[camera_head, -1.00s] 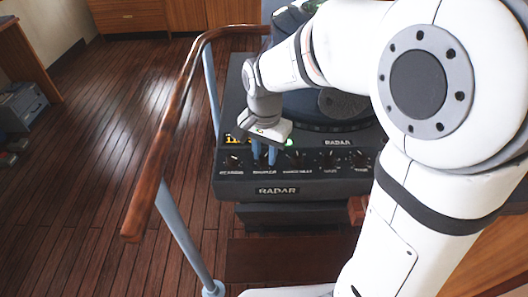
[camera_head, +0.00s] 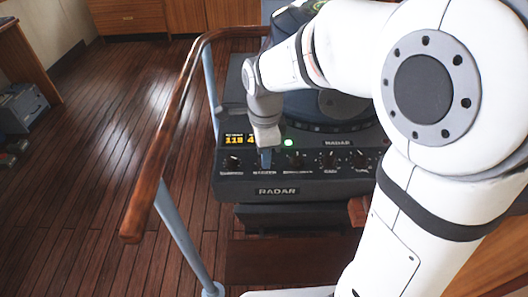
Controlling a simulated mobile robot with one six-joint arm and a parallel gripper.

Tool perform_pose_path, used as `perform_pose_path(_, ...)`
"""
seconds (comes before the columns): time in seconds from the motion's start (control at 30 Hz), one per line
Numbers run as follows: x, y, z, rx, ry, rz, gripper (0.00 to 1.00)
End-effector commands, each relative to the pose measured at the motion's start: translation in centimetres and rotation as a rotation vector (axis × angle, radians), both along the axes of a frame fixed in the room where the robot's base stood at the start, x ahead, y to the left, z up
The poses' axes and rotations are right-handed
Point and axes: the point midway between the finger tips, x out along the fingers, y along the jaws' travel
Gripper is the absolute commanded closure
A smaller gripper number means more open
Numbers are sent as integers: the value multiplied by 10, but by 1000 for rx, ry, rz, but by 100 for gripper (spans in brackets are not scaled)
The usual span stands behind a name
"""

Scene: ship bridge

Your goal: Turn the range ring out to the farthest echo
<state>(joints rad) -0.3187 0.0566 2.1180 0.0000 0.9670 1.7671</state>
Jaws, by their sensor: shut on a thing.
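The dark radar console (camera_head: 325,190) stands in the middle, with a row of several knobs along its front panel. My gripper (camera_head: 266,158) reaches down onto the second knob position from the left and is shut on the knob there. An amber display (camera_head: 235,140) on the left of the panel reads 118, with a second number partly covered by my gripper. The round radar scope (camera_head: 340,106) is largely hidden behind my arm, so its ring and echoes cannot be made out.
A green lamp (camera_head: 289,142) glows just right of my gripper. A wooden handrail (camera_head: 165,135) on blue-grey posts runs close along the console's left side. Other knobs, such as the leftmost (camera_head: 232,162), sit near my fingers.

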Motion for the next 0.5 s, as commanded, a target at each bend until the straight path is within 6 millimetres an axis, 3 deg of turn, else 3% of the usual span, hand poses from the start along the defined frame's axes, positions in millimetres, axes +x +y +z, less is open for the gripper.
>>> perform_pose_path(0.5,1,0,1,1,-4,-193,96)
